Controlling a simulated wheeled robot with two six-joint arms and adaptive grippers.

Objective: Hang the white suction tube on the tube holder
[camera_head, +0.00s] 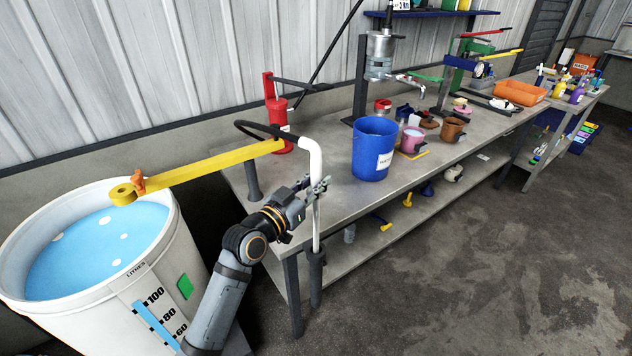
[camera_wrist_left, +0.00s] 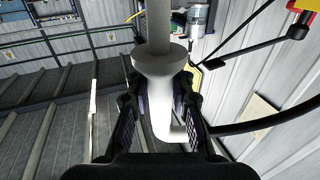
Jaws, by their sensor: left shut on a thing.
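The white suction tube (camera_head: 314,160) stands nearly upright at the table's near left corner, its bent top joined to a black hose. My left gripper (camera_head: 319,190) is shut on its shaft below the bend. In the left wrist view the tube (camera_wrist_left: 160,95), with a wide collar and a grey shaft, lies between the fingers (camera_wrist_left: 160,110). A dark cylinder (camera_head: 316,272) is at its lower end; I cannot tell whether the tube sits inside it. A yellow bar (camera_head: 205,169) with a ring-shaped end reaches over the drum; I cannot tell which part is the tube holder. My right gripper is out of view.
A white drum (camera_head: 90,308) of blue liquid stands at the left. A blue bucket (camera_head: 372,150), a red device (camera_head: 281,115) and several small cups stand on the grey table (camera_head: 335,185). The floor at the right is clear.

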